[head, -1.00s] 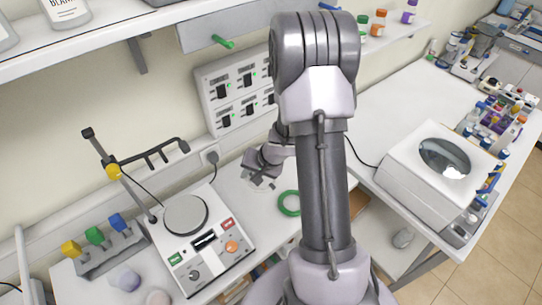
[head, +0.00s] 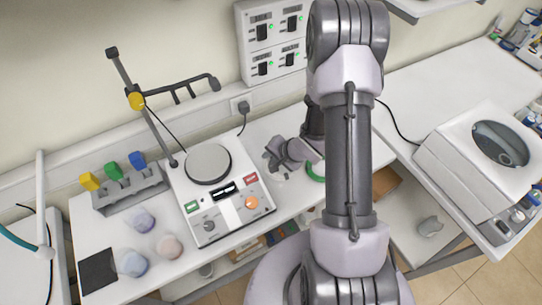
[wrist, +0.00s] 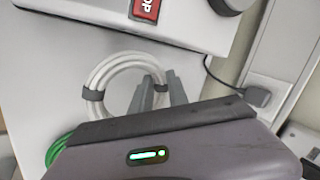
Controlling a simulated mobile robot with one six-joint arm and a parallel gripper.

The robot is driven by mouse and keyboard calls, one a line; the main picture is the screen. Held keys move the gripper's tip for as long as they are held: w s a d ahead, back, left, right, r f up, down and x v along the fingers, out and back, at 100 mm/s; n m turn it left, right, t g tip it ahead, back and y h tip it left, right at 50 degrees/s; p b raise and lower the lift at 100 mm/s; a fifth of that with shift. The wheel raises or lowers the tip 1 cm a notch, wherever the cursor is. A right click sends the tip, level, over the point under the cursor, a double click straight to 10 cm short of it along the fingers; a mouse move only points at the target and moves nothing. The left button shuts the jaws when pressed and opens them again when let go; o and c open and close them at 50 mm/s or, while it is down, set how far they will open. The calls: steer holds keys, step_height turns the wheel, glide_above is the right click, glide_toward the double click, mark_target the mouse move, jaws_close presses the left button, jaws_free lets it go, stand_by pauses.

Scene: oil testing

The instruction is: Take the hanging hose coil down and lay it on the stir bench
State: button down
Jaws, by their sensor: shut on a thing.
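A pale grey-white hose coil (wrist: 108,78) with dark ties is at my fingers in the wrist view. My gripper (wrist: 160,88) is shut on the right side of its loop. The coil appears at or just above the white stir bench (head: 105,225); I cannot tell whether it touches. In the head view my gripper (head: 272,158) is low over the bench, right of the white stirrer (head: 225,195). The pale coil is hard to make out there.
A green coil (head: 315,172) lies on the bench just right of my gripper, partly hidden by my arm. It also shows in the wrist view (wrist: 60,148). A wall plug and cable (head: 243,108) are behind. The bench's front left holds flasks (head: 168,246) and a dark pad (head: 98,268).

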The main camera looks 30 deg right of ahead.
step_height(320, 180, down, 3)
steer(key=shift+r+b, duration=0.15)
steer(key=shift+b, duration=0.5)
steer(key=c, duration=1.2)
jaws_free()
steer(key=shift+r, duration=0.1)
steer(key=o, duration=0.6)
step_height(320, 180, up, 7)
steer(key=p, duration=0.7)
